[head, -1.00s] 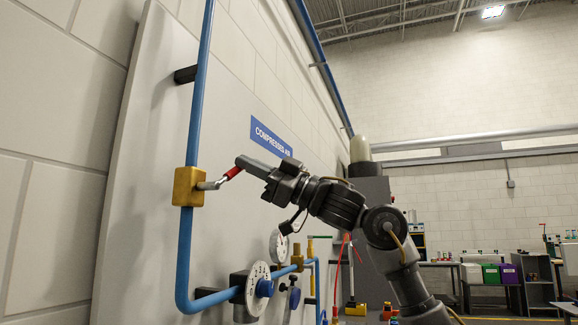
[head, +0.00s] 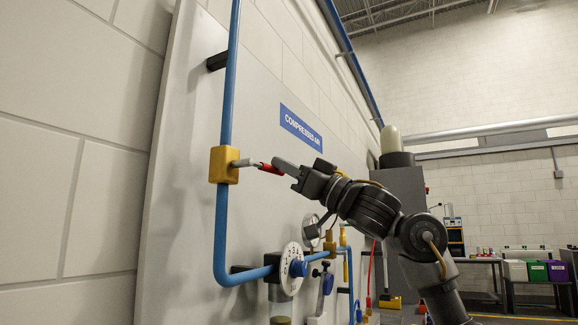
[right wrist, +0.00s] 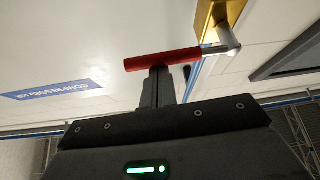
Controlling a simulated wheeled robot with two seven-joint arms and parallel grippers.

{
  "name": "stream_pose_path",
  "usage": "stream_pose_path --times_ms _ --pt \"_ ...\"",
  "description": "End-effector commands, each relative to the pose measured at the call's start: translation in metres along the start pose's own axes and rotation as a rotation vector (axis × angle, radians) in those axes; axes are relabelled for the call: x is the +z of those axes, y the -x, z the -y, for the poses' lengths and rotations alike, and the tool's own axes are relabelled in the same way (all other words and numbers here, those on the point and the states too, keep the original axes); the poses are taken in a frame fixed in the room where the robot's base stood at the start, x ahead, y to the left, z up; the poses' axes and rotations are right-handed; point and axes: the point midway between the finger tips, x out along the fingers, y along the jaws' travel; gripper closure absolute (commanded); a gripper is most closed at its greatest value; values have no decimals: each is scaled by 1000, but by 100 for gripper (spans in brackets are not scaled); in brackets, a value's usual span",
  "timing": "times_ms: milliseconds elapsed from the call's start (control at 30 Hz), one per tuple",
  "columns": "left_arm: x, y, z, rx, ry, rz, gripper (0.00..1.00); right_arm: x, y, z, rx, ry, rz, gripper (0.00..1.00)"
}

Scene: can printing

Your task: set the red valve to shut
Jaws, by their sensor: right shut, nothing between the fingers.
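The red valve is a yellow block (head: 224,165) on the upright blue pipe, with a metal lever ending in a red handle (head: 268,168). The lever sticks out to the right, roughly across the pipe and tipped slightly down. My right gripper (head: 280,164) is shut and empty, its fingertips against or right beside the handle. In the right wrist view the closed fingers (right wrist: 158,75) meet the middle of the red handle (right wrist: 165,60), with the yellow block (right wrist: 222,15) beyond. Whether they press on it is hard to tell. My left gripper is out of view.
A white numbered dial with a blue knob (head: 294,268) sits low on the blue pipe (head: 222,230). A gauge (head: 312,230) and smaller fittings stand behind it. A blue sign reading COMPRESSED AIR (head: 301,126) is on the panel (head: 185,200).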

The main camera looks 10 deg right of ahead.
Motion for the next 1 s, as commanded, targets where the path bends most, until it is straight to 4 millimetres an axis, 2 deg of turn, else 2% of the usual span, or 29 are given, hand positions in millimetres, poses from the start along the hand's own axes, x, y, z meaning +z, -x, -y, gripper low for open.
stream_pose_path --times_ms 500,867,900,1000 --pt "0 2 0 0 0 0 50 -2 -1 0 -1 0 0 100" --pt "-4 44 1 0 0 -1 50 -42 -22 -3 -9 -5 -2 100" --pt "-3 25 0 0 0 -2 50 -30 -4 -2 -7 -3 -1 100" --pt "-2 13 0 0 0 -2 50 -29 17 0 -9 -3 -2 100"
